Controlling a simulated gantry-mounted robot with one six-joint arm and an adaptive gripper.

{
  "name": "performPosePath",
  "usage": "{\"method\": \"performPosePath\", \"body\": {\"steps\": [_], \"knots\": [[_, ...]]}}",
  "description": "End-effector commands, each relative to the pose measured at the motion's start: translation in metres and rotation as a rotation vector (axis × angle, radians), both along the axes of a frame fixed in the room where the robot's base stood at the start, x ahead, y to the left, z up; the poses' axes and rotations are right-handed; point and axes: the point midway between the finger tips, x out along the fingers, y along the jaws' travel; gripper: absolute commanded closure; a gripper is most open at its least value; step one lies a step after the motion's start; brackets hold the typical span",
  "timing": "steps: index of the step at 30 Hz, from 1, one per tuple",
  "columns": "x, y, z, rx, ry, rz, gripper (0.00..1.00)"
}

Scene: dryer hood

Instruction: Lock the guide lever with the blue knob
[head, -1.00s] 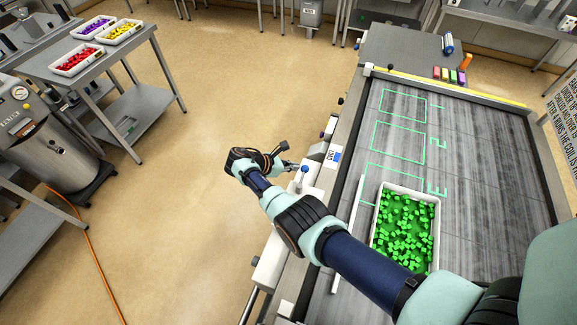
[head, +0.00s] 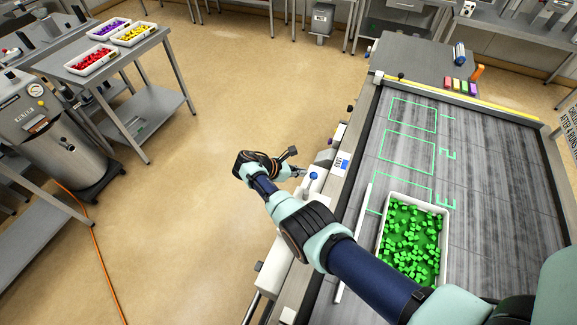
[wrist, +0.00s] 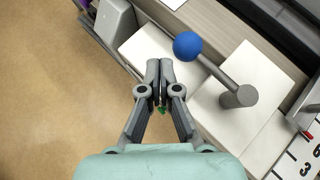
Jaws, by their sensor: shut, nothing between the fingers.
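The guide lever (wrist: 226,80) is a grey rod with a blue knob (wrist: 187,45) on its end. It rises from a round grey pivot on a pale housing. In the head view the blue knob (head: 313,176) shows as a small dot at the side of the machine. My gripper (wrist: 160,64) is shut and empty, its fingertips just left of the knob in the wrist view. I cannot tell whether the fingers touch the knob. In the head view my gripper (head: 300,172) is beside the knob, on its left. A small green thing (wrist: 161,108) shows between the finger bases.
A white tray of green cubes (head: 447,215) stands on the grey belt (head: 490,180) with green outlines. A numbered scale (wrist: 296,160) lies right of the lever. Open floor is left of the machine. A side table holds trays of red (head: 91,61), yellow and purple pieces.

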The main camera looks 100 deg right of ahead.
Motion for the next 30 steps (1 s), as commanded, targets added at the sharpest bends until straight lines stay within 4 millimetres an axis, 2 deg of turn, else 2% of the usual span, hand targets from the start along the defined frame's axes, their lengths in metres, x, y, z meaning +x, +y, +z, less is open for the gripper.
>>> {"method": "performPosePath", "body": {"steps": [1, 4, 7, 15, 22, 30], "knots": [[0.007, -0.002, -0.01, -0.003, -0.002, 0.003, 1.0], [0.023, -0.006, -0.018, -0.003, -0.002, 0.007, 1.0], [0.042, -0.013, 0.004, -0.005, -0.003, 0.007, 1.0], [0.086, -0.026, 0.034, -0.004, -0.002, 0.006, 1.0], [0.099, -0.029, 0.051, -0.002, -0.001, 0.005, 1.0], [0.099, -0.029, 0.054, -0.001, 0.0, 0.004, 1.0]]}}
